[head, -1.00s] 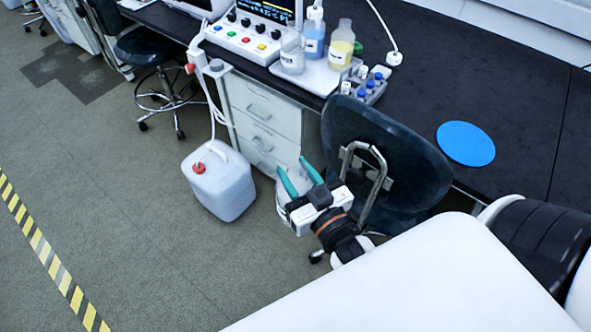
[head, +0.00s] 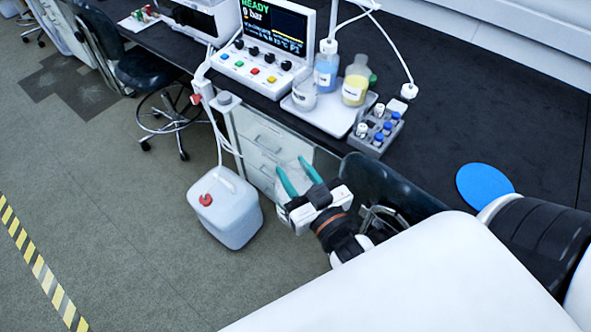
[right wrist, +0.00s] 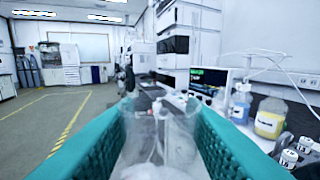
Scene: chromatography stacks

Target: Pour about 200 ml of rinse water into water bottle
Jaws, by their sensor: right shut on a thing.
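My right gripper (head: 299,177) has teal fingers and is shut on a clear, see-through vessel (right wrist: 160,140), seen between the fingers in the right wrist view. It is held in front of the bench drawers; its contents are hard to make out. On a white tray (head: 330,116) on the bench stand a bottle of blue liquid (head: 326,74), a bottle of yellow liquid (head: 355,82) and a small clear labelled container (head: 303,97). The labels are too small to read, so I cannot tell which is the water bottle. My left gripper is not in view.
A rack of small vials (head: 376,133) stands right of the tray. A control unit with a screen (head: 270,45) is to its left. A white jerrycan (head: 228,212) stands on the floor. A chair (head: 390,185) is near the bench edge, and a blue disc (head: 485,187) lies on the bench.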

